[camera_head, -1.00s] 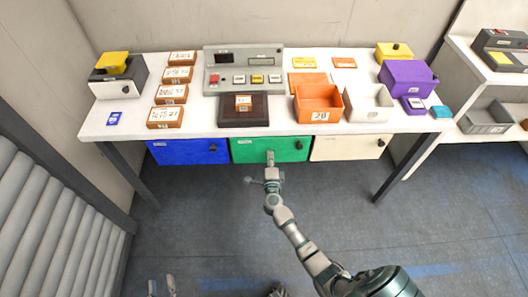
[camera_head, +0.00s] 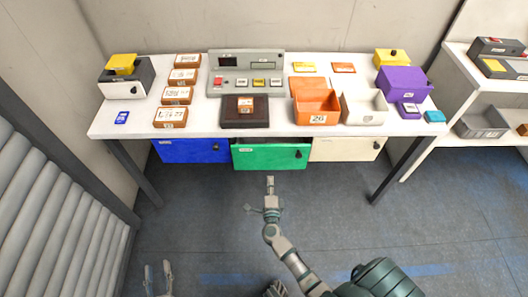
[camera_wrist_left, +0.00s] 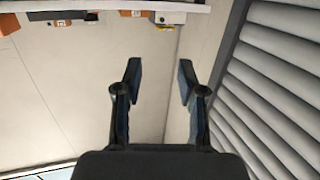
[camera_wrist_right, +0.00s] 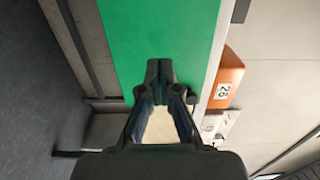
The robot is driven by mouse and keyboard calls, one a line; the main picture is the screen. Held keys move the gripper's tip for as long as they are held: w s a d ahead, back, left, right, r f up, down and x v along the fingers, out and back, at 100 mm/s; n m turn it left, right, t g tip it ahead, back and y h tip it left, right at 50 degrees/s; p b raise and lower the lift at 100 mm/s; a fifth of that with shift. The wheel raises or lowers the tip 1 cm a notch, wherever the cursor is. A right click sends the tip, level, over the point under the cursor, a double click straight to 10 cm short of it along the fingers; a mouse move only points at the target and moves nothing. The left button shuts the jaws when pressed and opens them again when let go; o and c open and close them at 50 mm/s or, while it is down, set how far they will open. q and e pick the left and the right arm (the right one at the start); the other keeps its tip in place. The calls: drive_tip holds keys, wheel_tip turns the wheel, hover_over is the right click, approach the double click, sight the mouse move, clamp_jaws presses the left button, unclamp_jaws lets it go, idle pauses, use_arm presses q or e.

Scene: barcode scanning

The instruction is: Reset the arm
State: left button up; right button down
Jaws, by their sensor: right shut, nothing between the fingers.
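My right gripper (camera_head: 270,183) is shut and empty in front of and below the green drawer (camera_head: 268,158). In the right wrist view its fingertips (camera_wrist_right: 159,70) meet, with the green drawer front (camera_wrist_right: 155,30) filling the view beyond them. A small gap shows in the head view between the fingertips and the drawer. The green drawer front stands a little further out than the blue drawer (camera_head: 190,151) and the cream drawer (camera_head: 345,149). My left gripper (camera_head: 158,276) is low at the bottom left. It is open and empty, as the left wrist view (camera_wrist_left: 160,80) also shows.
A shelf stands at the right, a ribbed shutter (camera_head: 60,220) at the left. The floor in front is clear.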

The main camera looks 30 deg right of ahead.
use_arm(q)
drive_tip(key=shift+d+r, duration=0.1)
drive_tip(key=shift+d, duration=0.35)
use_arm(e)
drive_tip(key=shift+s+d+f, duration=0.15)
drive_tip(key=shift+s+d, duration=0.1)
use_arm(q)
drive_tip(key=shift+a, duration=0.15)
use_arm(e)
drive_tip(key=shift+a, duration=0.15)
